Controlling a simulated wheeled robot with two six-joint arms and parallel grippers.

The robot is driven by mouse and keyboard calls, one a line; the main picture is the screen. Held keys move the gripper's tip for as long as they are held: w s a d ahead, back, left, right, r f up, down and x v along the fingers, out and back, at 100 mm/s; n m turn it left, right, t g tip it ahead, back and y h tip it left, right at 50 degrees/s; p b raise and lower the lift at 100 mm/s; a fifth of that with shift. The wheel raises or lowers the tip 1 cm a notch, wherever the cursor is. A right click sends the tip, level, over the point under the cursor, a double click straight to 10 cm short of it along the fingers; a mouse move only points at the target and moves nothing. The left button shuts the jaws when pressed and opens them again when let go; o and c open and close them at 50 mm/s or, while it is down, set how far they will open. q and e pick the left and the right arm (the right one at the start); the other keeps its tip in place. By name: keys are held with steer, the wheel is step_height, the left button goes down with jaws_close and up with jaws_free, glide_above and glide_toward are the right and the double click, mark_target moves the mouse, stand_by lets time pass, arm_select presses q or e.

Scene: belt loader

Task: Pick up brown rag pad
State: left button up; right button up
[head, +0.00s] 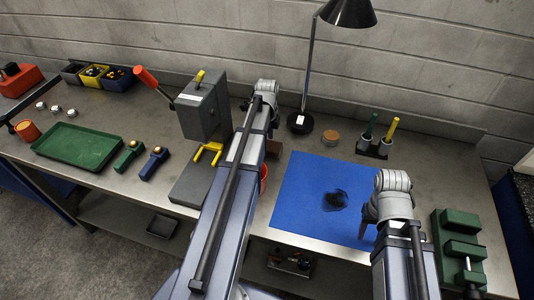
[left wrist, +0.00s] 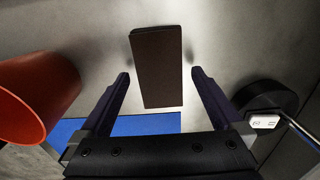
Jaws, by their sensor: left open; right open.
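The brown rag pad (left wrist: 157,68) is a dark brown upright-looking rectangle in the left wrist view, on the grey bench top. It lies between and ahead of the two fingertips of my left gripper (left wrist: 160,80), with a gap on each side. In the head view my left gripper (head: 272,126) is over the bench just behind the blue mat, and its arm hides much of that spot. My left gripper is open and holds nothing. My right gripper (head: 369,214) is open and empty above the right part of the blue mat.
A red cup (left wrist: 32,100) stands left of the left gripper, and the black lamp base (left wrist: 268,98) is to its right. The blue mat (head: 305,190) bears a dark patch (head: 335,200). A grey press (head: 203,110) and green vise (head: 459,245) flank the arms.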

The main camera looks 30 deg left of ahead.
arm_select(q)
steer(key=shift+f, duration=0.55)
arm_select(e)
steer(key=shift+f, duration=0.5)
arm_select(q)
steer(key=shift+r, duration=0.1)
arm_select(e)
steer(key=shift+r, duration=0.1)
arm_select(q)
steer(key=c, duration=1.3)
steer(key=shift+r, duration=0.1)
step_height(320, 180, up, 10)
steer(key=p, duration=1)
arm_select(e)
step_height(320, 180, up, 10)
